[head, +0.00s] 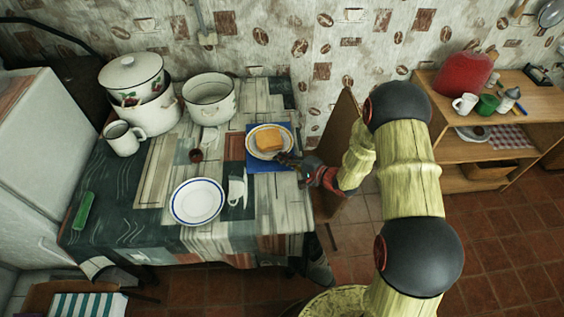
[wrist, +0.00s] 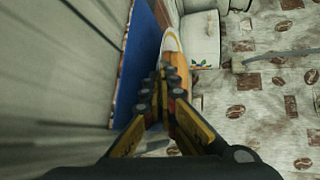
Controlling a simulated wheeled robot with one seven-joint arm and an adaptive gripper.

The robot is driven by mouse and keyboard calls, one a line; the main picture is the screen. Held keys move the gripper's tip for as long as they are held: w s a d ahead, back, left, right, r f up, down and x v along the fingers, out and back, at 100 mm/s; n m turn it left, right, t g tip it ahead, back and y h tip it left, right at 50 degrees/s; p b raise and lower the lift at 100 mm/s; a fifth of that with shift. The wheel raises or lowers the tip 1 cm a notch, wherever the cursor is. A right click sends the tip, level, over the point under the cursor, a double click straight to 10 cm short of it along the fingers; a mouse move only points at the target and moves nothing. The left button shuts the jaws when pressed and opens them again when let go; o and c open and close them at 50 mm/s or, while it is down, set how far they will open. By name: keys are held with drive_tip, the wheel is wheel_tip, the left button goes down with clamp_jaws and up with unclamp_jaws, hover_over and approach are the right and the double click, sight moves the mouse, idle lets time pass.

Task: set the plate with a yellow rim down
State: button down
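The plate with a yellow rim (head: 254,148) carries a slice of bread (head: 269,138) and is over the blue mat (head: 262,163) at the table's right side. My gripper (head: 288,159) reaches in from the right at the plate's near right edge. In the wrist view, the fingers (wrist: 168,78) are nearly together at the edge of the plate (wrist: 170,41), which is seen almost edge-on. The blue mat (wrist: 143,52) lies to the left there. I cannot tell whether the plate touches the mat. The fingers hide the pinched part of the rim.
A blue-rimmed white plate (head: 196,203), a white mug (head: 237,190) and a small brown cup (head: 196,155) stand left of the mat. An open pot (head: 210,100), a lidded pot (head: 131,75) and another mug (head: 123,138) are at the back left. A wooden shelf (head: 480,150) stands right.

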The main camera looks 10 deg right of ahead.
drive_tip(key=shift+f, duration=0.1)
drive_tip(key=c, duration=2.6)
unclamp_jaws()
drive_tip(key=shift+f, duration=0.15)
drive_tip(key=shift+o, duration=1.4)
